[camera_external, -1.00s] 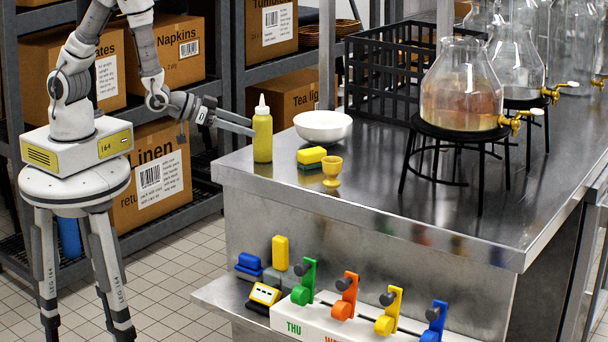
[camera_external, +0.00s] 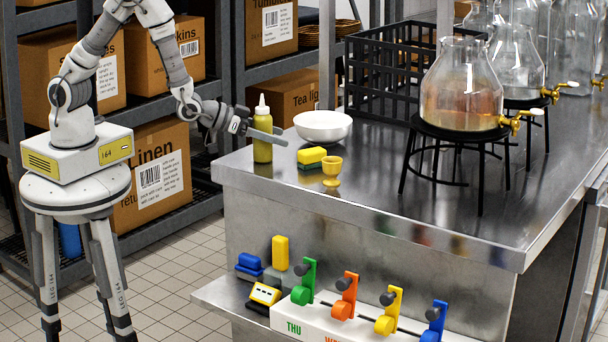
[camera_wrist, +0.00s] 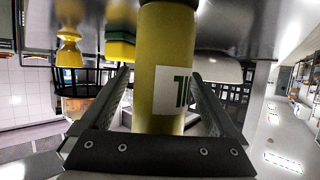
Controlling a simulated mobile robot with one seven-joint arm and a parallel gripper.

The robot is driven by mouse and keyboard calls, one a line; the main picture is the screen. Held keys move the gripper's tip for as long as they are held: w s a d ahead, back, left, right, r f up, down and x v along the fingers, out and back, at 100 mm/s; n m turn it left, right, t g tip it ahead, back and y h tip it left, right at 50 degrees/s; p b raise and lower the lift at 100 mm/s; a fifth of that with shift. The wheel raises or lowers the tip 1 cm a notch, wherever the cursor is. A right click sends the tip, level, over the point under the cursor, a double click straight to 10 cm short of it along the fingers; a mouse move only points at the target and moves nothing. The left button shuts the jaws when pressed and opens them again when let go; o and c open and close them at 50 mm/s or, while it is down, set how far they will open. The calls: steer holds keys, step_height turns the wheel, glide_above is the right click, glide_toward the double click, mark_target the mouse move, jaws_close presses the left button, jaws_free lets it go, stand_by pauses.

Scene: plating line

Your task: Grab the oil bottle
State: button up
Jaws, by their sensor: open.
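The oil bottle (camera_external: 262,150) is yellow with a white nozzle and stands upright near the counter's left corner. In the wrist view the oil bottle (camera_wrist: 160,60) rises between my fingers and shows part of a dark-printed white label. My gripper (camera_external: 266,136) is at the bottle's upper body, with one finger across its front. In the wrist view my gripper (camera_wrist: 158,88) is open, with a finger on each side of the bottle. A gap shows on the left; contact on the right is hard to tell.
A white bowl (camera_external: 323,126), a yellow-green sponge (camera_external: 311,157) and a yellow egg cup (camera_external: 332,170) stand right of the bottle on the steel counter (camera_external: 400,200). A black crate (camera_external: 375,75) and glass dispensers (camera_external: 462,90) on stands are farther right.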

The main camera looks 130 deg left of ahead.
jaws_close()
stand_by(0.5)
